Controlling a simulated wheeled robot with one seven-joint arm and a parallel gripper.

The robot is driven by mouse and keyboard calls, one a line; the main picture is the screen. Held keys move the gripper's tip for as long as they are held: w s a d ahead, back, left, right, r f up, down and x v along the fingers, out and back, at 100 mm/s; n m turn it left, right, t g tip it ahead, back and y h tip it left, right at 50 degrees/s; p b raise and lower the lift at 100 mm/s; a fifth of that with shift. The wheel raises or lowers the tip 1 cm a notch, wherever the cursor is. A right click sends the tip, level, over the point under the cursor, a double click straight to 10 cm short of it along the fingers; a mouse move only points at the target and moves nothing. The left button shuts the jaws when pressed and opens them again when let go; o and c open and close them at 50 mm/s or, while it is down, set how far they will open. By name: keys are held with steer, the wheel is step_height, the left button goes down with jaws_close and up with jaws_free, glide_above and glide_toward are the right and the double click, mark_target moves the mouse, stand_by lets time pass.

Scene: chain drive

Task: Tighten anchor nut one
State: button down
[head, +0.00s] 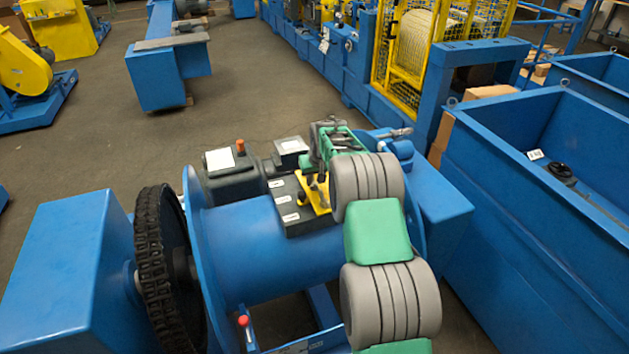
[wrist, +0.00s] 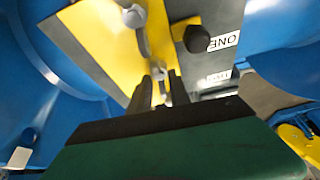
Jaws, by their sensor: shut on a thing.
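My gripper (wrist: 160,84) points down at a dark plate (head: 292,225) on the blue drum in the head view. In the wrist view its dark fingers are shut on a grey metal piece (wrist: 145,47) that runs over a yellow plate (wrist: 107,35). The fingers hide part of this piece, and I cannot tell its full shape. A dark nut (wrist: 196,38) sits beside an upside-down label reading ONE (wrist: 222,42), right of the fingers and apart from them. A second label (wrist: 218,77) is too blurred to read. The yellow plate (head: 320,197) also shows in the head view.
A black chain wheel (head: 157,265) stands left of the drum (head: 265,245). A dark motor housing (head: 232,180) sits behind the plate. A red-knobbed lever (head: 244,321) is in front. A blue bin (head: 545,215) stands close on the right. Open floor lies behind.

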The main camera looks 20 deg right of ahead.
steer(key=m+b, duration=0.1)
steer(key=m, duration=0.1)
steer(key=m+h+b, duration=0.1)
steer(key=m, duration=0.1)
steer(key=shift+a+f+g, duration=0.15)
steer(key=shift+a+g, duration=0.05)
steer(key=shift+g, duration=0.1)
steer(key=m, duration=0.1)
steer(key=m+h, duration=0.1)
steer(key=m, duration=0.1)
steer(key=shift+w+r+m+g+h, duration=0.1)
steer(key=shift+r+m+g+h, duration=0.1)
steer(key=shift+m+g+h, duration=0.15)
steer(key=m+p, duration=0.2)
steer(key=m+g+p, duration=0.1)
steer(key=shift+a+r+h+p, duration=0.1)
steer(key=shift+r+h+p, duration=0.15)
steer(key=shift+h+p, duration=0.15)
steer(key=m+p, duration=0.2)
steer(key=p, duration=0.1)
steer(key=shift+f+g, duration=0.15)
steer(key=shift+g, duration=0.2)
steer(key=shift+w+f+m+p, duration=0.1)
steer(key=shift+f+m+p, duration=0.05)
steer(key=shift+m+p, duration=0.25)
steer(key=c, duration=1.5)
jaws_free()
steer(key=v, duration=0.7)
steer(key=shift+a+r, duration=0.25)
steer(key=shift+r, duration=0.1)
